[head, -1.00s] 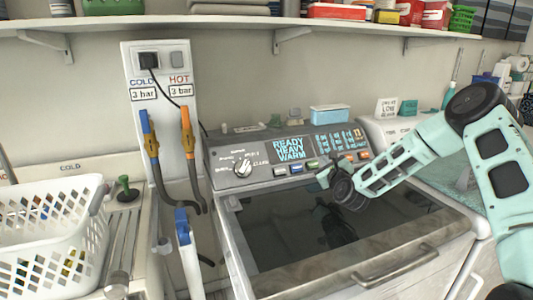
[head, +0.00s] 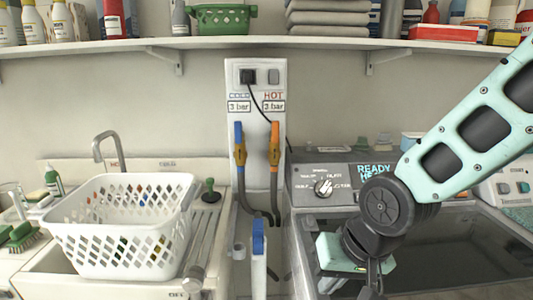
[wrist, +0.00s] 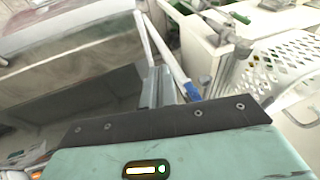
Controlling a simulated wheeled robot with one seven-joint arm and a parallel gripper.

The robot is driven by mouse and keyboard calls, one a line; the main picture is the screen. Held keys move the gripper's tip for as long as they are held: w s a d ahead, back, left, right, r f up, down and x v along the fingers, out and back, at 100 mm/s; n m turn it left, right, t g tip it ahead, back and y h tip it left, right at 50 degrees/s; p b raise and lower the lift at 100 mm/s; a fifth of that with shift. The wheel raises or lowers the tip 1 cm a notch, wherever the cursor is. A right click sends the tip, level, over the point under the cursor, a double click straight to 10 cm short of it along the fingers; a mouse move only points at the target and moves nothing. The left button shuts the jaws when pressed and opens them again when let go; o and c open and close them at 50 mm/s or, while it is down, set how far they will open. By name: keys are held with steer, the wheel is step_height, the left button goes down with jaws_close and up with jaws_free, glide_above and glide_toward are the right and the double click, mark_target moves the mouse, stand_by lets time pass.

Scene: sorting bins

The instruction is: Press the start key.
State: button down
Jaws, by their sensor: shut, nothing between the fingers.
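The washer's control panel (head: 305,183) shows a dial (head: 323,188) and part of a lit display (head: 375,172) with "READY" on it. My arm covers the rest of the panel, and its row of coloured keys, the start key among them, cannot be made out. My gripper (wrist: 160,88) is shut and empty, its fingers side by side in the wrist view. In the head view it hangs low over the washer's dark lid, apart from the panel, its tips near the bottom edge.
A white basket (head: 120,225) stands over the sink at left. A tap panel (head: 257,140) with blue and orange hoses is left of the washer. A blue-topped white pole (head: 258,265) rises between sink and washer. A loaded shelf (head: 270,46) runs overhead.

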steer(key=s+d+r+n+g+h, duration=0.2)
steer(key=s+n, duration=0.5)
steer(key=s, duration=0.7)
steer(key=shift+s+d+r+g, duration=0.15)
steer(key=shift+d+r+g, duration=0.2)
steer(key=shift+d, duration=0.35)
steer(key=shift+f, duration=0.1)
steer(key=w+d+m+t+p, duration=0.1)
steer(key=w+d+m, duration=0.3)
steer(key=w, duration=0.5)
steer(key=w+d+r+m+t+y, duration=0.15)
steer(key=w+m, duration=0.35)
steer(key=w, duration=0.5)
steer(key=w+d+m+t+p, duration=0.1)
steer(key=w+d+m+t, duration=0.1)
steer(key=w+m, duration=0.5)
steer(key=w+d+m+t+h, duration=0.1)
steer(key=w+d+m, duration=0.3)
steer(key=w+d, duration=0.4)
steer(key=w+d+m+t+h+p, duration=0.1)
steer(key=w+d+m+t, duration=0.2)
steer(key=w+d, duration=0.6)
steer(key=d+m, duration=0.2)
steer(key=d, duration=0.5)
steer(key=shift+d+t+p, duration=0.25)
steer(key=shift+t+p, duration=0.05)
steer(key=shift+w, duration=0.1)
